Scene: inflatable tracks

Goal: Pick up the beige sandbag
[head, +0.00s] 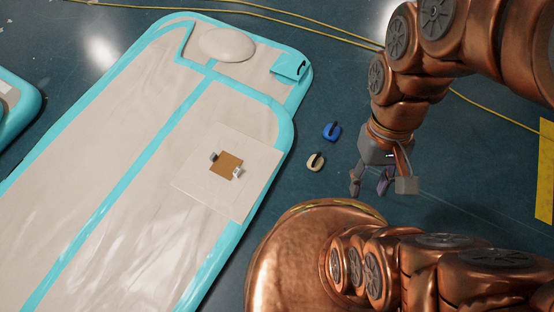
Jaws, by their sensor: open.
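The beige sandbag (315,162) lies on the dark floor in the head view, just right of the inflatable track. It is small, with a dark strap or handle across its top. A blue sandbag (331,131) of similar shape lies just behind it, slightly to the right. My gripper (370,189) hangs to the right of the beige sandbag and a little nearer to me, apart from it. Its fingers are spread and nothing shows between them. Its height above the floor is hard to tell.
The beige inflatable track (120,150) with turquoise edging fills the left. A pale sheet (205,187) on it carries a brown square (227,165) with small metal pieces. Yellow lines (300,28) run over the floor behind. Dark floor around the sandbags is clear.

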